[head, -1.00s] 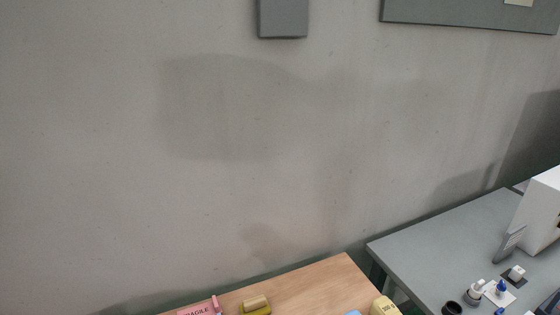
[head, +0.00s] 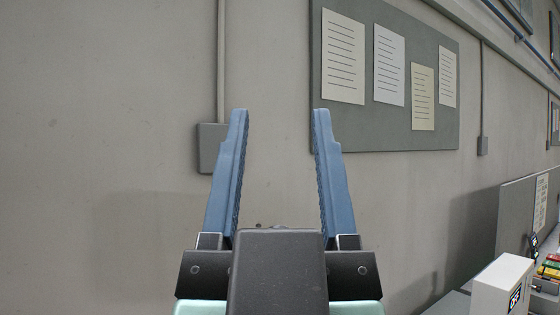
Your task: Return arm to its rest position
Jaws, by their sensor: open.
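My gripper (head: 280,115) is in the middle of the head view, pointing up in the picture. Its two blue fingers stand wide apart with nothing between them. Behind it is a plain grey wall (head: 110,130). The gripper's dark body and pale green part show at the bottom edge. The rest of my arm is out of view.
A grey notice board (head: 440,100) with several paper sheets hangs on the wall. A grey wall box (head: 211,148) sits behind the left finger. At the lower right are a white machine (head: 502,284), an upright grey panel (head: 516,215) and small coloured items (head: 549,270).

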